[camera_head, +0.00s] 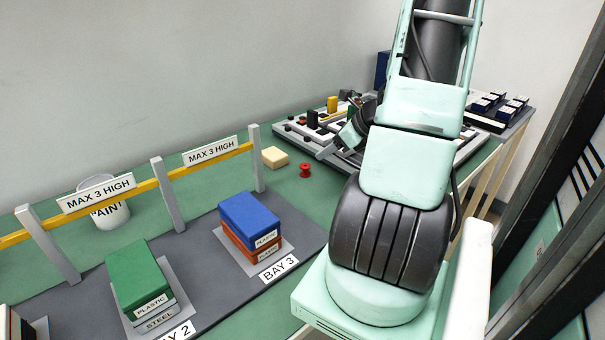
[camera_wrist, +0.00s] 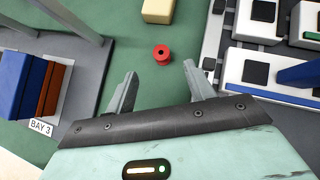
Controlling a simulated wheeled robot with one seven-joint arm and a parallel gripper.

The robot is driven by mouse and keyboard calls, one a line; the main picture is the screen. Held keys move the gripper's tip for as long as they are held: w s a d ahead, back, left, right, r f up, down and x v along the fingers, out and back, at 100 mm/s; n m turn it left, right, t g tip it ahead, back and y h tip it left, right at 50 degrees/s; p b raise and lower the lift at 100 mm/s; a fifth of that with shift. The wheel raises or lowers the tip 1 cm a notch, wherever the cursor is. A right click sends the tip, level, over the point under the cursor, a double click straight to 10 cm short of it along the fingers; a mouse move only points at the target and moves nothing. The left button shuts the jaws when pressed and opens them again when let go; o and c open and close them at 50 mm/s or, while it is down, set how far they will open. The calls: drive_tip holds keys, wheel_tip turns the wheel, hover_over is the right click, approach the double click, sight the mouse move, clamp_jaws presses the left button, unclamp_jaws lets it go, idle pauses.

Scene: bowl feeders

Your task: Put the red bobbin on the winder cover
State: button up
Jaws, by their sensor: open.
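The red bobbin (camera_head: 305,170) stands on the green bench top, left of my arm in the head view. In the wrist view the red bobbin (camera_wrist: 162,55) shows just beyond the gap between my fingertips. My gripper (camera_wrist: 160,75) is open and empty, with its two fingers apart and not touching the bobbin. I cannot tell which part is the winder cover; white panels with dark squares (camera_wrist: 250,72) lie right of the bobbin in the wrist view.
A cream block (camera_head: 274,157) sits close behind the bobbin. A yellow rail (camera_head: 160,183) on grey posts runs along the bays. Blue and orange boxes (camera_head: 249,217) are stacked in Bay 3, with a green box (camera_head: 135,277) nearby. Bare green bench surrounds the bobbin.

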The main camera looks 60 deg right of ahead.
sight(305, 166)
drive_tip(key=x, duration=0.6)
drive_tip(key=shift+b, duration=0.4)
drive_tip(key=x, duration=0.5)
drive_tip(key=shift+s+d+f+b, duration=0.1)
drive_tip(key=shift+s+f+b, duration=0.2)
drive_tip(key=shift+b, duration=0.1)
drive_tip(key=c, duration=1.1)
drive_tip(key=shift+r, duration=0.15)
drive_tip(key=shift+c, duration=0.2)
wheel_tip(305, 166, up, 10)
drive_tip(key=p, duration=0.2)
drive_tip(key=shift+p, duration=0.35)
